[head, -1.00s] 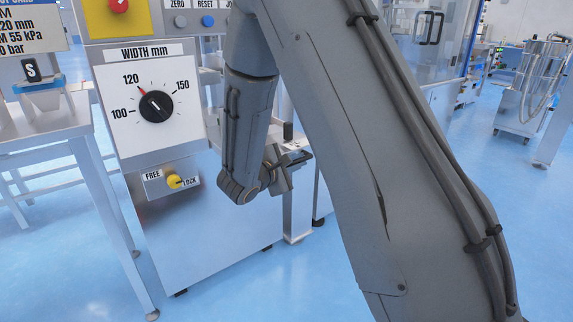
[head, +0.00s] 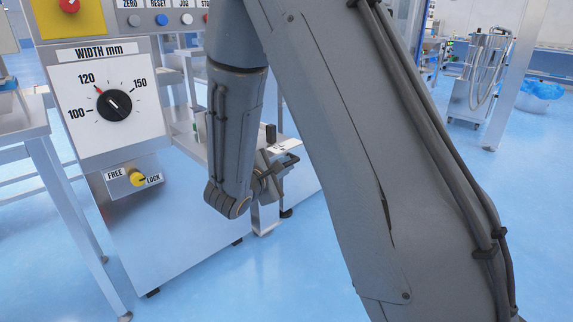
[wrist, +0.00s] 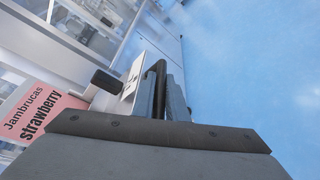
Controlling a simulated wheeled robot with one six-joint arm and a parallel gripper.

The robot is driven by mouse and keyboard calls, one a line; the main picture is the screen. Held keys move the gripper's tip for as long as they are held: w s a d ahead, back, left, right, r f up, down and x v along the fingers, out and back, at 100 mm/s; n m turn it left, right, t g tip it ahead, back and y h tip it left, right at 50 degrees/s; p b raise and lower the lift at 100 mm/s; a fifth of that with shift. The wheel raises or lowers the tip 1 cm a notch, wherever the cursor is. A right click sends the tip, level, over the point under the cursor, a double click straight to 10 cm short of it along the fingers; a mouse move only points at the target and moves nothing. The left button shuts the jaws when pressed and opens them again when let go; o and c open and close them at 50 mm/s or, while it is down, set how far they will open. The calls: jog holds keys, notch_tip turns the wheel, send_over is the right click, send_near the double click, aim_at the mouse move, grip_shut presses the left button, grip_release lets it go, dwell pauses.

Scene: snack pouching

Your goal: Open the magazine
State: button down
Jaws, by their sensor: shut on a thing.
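My gripper (head: 284,168) is low beside the right side of the machine front, partly hidden by my arm. In the wrist view my gripper (wrist: 160,92) has its two fingers closed around a dark upright bar (wrist: 158,75), which looks like the magazine's handle. A pale plate with small markings (wrist: 132,78), apparently part of the magazine, is just left of the fingers; it also shows in the head view (head: 279,148). A black knob (wrist: 104,79) sticks out from it. A pink pouch label reading "Jambrucas strawberry" (wrist: 38,112) shows at the left. How far the magazine stands open is unclear.
A steel table (head: 28,128) stands at the left. Blue floor is open to the right; a trolley (head: 475,88) is far back.

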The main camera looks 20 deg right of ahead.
dwell(0.3)
jog(key=c, duration=2)
grip_release()
jog(key=shift+a, duration=0.1)
jog(key=shift+c, duration=0.2)
jog(key=shift+s, duration=0.1)
jog(key=v, duration=0.7)
jog(key=shift+s+a+p, duration=0.2)
jog(key=shift+a+p, duration=0.05)
jog(key=shift+p, duration=0.2)
